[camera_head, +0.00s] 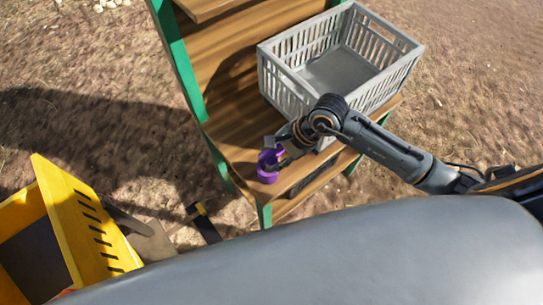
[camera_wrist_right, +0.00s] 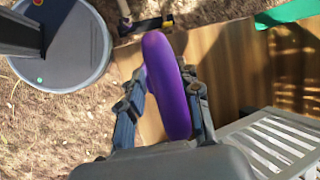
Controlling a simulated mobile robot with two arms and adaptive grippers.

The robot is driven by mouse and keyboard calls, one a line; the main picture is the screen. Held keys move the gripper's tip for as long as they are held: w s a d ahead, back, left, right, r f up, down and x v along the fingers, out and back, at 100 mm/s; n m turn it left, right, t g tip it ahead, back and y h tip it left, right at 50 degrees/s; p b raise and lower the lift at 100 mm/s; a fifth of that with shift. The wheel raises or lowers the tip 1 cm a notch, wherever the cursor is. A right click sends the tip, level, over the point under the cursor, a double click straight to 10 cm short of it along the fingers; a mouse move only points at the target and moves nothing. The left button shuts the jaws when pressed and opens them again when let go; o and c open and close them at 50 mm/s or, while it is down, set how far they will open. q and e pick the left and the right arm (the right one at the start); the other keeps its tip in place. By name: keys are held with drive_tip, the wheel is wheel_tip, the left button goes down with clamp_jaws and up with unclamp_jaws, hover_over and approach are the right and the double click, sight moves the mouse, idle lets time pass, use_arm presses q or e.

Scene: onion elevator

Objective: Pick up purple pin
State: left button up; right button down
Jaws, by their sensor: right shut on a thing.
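The purple pin (camera_head: 267,167) is at the near left corner of a wooden shelf with green posts. In the right wrist view the purple pin (camera_wrist_right: 168,85) is a rounded purple piece between the two fingers. My right gripper (camera_head: 277,157) is shut on it, and its fingers also show on both sides of the pin in the right wrist view (camera_wrist_right: 165,100). I cannot tell whether the pin touches the shelf. My left gripper is not in view.
A grey slatted crate (camera_head: 275,75) stands on the wooden shelf (camera_head: 222,128), behind and right of the pin. A yellow slotted crate (camera_head: 85,235) is at the lower left. Dry ground surrounds the shelf.

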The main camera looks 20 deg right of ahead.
wheel_tip(320, 180, up, 10)
drive_tip(key=p, duration=0.5)
drive_tip(key=shift+r, duration=0.1)
idle(0.4)
